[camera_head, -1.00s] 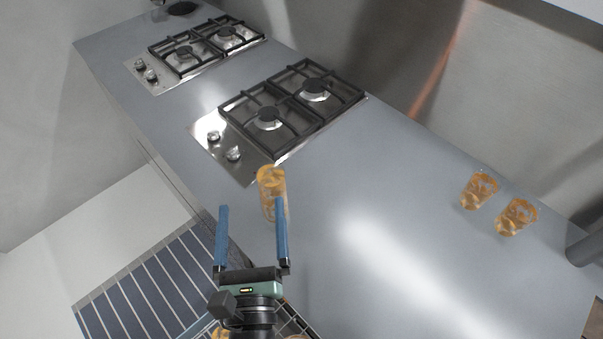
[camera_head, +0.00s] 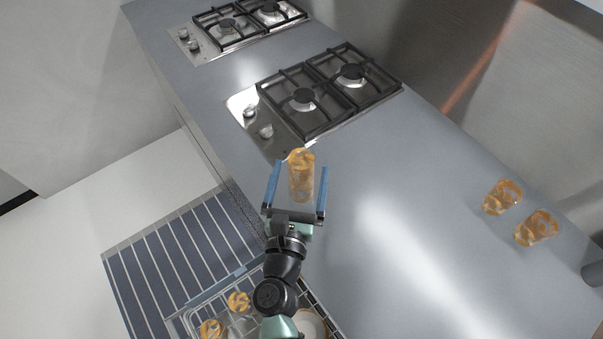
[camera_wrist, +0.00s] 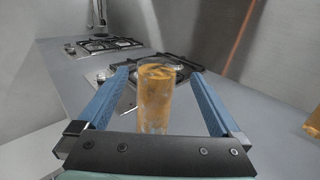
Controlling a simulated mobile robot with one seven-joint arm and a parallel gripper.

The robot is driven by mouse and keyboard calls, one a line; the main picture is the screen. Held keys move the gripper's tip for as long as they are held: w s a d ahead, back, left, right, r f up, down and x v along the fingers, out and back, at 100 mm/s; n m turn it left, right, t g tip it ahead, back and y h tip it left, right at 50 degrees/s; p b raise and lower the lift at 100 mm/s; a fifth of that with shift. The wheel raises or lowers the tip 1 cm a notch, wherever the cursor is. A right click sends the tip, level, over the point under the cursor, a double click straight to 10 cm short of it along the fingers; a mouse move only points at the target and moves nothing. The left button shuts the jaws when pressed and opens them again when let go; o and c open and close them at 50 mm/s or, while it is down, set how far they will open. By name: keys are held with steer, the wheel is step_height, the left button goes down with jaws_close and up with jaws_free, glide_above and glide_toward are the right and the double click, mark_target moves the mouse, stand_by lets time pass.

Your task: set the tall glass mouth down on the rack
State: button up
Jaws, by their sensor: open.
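The tall glass (camera_head: 301,175), clear with an orange pattern, stands on the grey counter near its front edge, just in front of the nearer hob. My gripper (camera_head: 297,187) is open, with its two blue fingers on either side of the glass. In the wrist view the tall glass (camera_wrist: 156,95) stands upright between the spread fingers, with gaps on both sides. The wire rack (camera_head: 190,317) is at the bottom of the head view, low beside the counter, partly hidden by my arm. It holds orange-patterned glasses (camera_head: 238,302) and a pale plate or bowl (camera_head: 311,324).
Two short orange-patterned glasses (camera_head: 503,197) (camera_head: 537,228) stand at the right of the counter by the wall. The nearer gas hob (camera_head: 320,93) lies behind the tall glass. The middle of the counter is clear.

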steer(key=w, duration=0.4)
steer(key=shift+d+p, duration=0.1)
steer(key=shift+p, duration=0.2)
steer(key=shift+r, duration=0.1)
jaws_close()
